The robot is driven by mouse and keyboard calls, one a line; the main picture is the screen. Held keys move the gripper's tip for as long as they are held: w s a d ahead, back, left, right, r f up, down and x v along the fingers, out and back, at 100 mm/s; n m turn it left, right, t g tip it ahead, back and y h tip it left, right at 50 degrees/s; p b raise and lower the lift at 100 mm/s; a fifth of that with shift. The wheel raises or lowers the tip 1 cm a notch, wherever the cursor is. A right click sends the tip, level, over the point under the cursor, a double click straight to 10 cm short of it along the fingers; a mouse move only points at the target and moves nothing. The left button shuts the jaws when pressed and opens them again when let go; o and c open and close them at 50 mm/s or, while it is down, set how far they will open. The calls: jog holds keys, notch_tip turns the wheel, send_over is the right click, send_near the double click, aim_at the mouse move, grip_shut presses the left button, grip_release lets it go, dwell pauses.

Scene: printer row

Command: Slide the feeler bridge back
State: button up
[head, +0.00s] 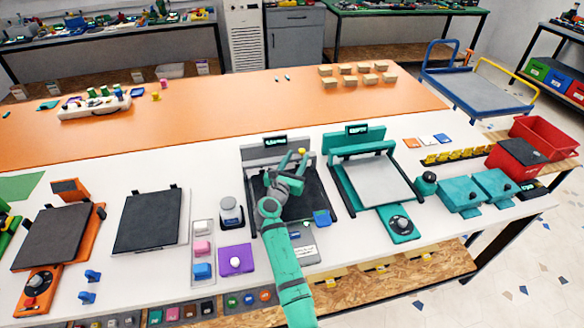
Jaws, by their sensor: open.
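A grey printer (254,189) with a dark bed stands at the middle of the white table, with a lit display at its back. A grey crossbar (262,157) spans its rear; this looks like the feeler bridge, though my arm partly covers it. My gripper (294,162) is over the back part of the dark bed, close in front of the crossbar. It is open. A small yellow part shows at the fingertips; I cannot tell whether it belongs to the bridge or whether they touch. My teal arm hides much of the bed's middle.
A teal printer (382,182) with a pale plate stands close on the right. A dark plate (147,220) and an orange printer (56,236) lie to the left. A grey jar (230,212) and purple block (236,260) sit left of my arm. The orange mat (220,108) behind has free room.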

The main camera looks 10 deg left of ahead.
jog(key=shift+s+a, duration=0.25)
jog(key=shift+s, duration=1.05)
jog(key=shift+s+a, duration=0.2)
jog(key=shift+s, duration=1.1)
